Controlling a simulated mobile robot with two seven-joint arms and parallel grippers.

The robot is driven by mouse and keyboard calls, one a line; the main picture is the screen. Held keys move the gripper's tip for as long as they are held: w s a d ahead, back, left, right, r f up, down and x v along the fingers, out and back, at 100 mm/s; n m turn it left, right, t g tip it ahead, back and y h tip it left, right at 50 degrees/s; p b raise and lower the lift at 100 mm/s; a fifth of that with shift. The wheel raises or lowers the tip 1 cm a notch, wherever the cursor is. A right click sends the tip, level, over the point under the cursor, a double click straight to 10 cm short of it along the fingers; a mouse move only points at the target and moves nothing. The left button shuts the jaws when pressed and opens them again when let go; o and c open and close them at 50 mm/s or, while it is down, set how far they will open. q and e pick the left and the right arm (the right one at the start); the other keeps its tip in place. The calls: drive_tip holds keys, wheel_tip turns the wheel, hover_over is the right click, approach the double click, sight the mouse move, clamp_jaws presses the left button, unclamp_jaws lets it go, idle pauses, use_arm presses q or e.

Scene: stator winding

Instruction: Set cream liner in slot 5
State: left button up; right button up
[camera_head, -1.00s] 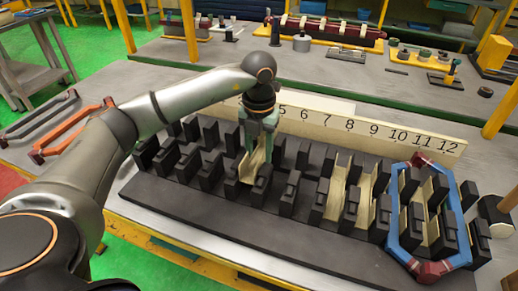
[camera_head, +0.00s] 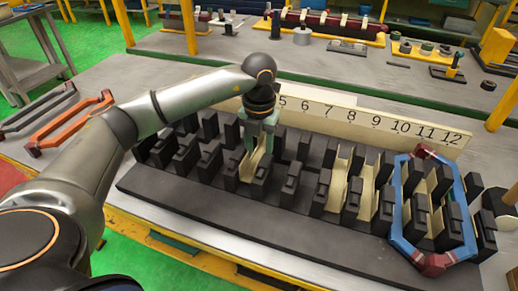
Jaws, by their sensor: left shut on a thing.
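My left gripper (camera_head: 260,128) points down over the black toothed stator block (camera_head: 190,205). It is shut on a cream liner (camera_head: 258,160), a narrow channel. The liner stands between two rows of black teeth, a little left of the printed 5 as seen from here. The lower end of the liner is partly hidden by a front tooth, so I cannot tell whether it rests on the slot floor. A cream number strip (camera_head: 370,122) runs behind the block; 5 to 12 are readable, and my gripper and wrist hide lower numbers. My right gripper is not in view.
Other cream liners (camera_head: 338,187) stand in slots farther right. A blue coil frame with dark red ends (camera_head: 462,205) surrounds teeth at the right end. An orange frame (camera_head: 75,130) and a dark grey one lie at left. A back bench holds parts.

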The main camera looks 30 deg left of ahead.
use_arm(q)
drive_tip(key=shift+f, duration=0.3)
drive_tip(key=shift+f, duration=0.1)
idle(0.6)
drive_tip(key=shift+f+b, duration=0.35)
idle(0.4)
drive_tip(key=o, duration=1.1)
drive_tip(key=shift+c, duration=0.2)
drive_tip(key=shift+r, duration=0.2)
drive_tip(key=shift+r+p, duration=0.55)
drive_tip(key=shift+p, duration=0.05)
drive_tip(key=shift+r, duration=0.1)
